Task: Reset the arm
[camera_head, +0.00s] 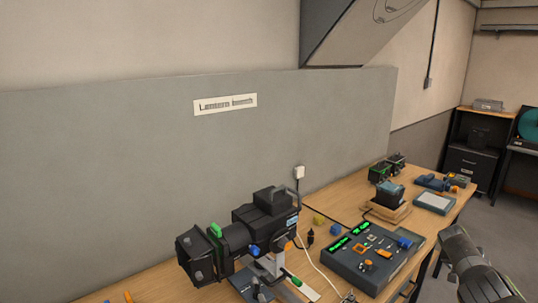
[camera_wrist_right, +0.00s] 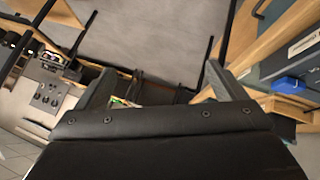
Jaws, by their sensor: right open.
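My right arm comes in at the lower right of the head view, beside the front edge of the wooden bench; its gripper tips cannot be made out there. In the right wrist view my right gripper (camera_wrist_right: 162,85) is open, its two grey fingers wide apart with nothing between them, over the floor. The fader console (camera_head: 345,267), dark with green displays and coloured knobs, lies on the bench to the left of my right arm. A grey box with a blue part (camera_wrist_right: 286,84) shows at the right of the wrist view. My left gripper is not in view.
A black stage lantern (camera_head: 240,236) stands at the bench's left. A boxed device (camera_head: 389,194) on a wooden base and a grey tray (camera_head: 434,202) lie farther along. A white cable crosses near the console. Open floor (camera_head: 500,232) is at the right.

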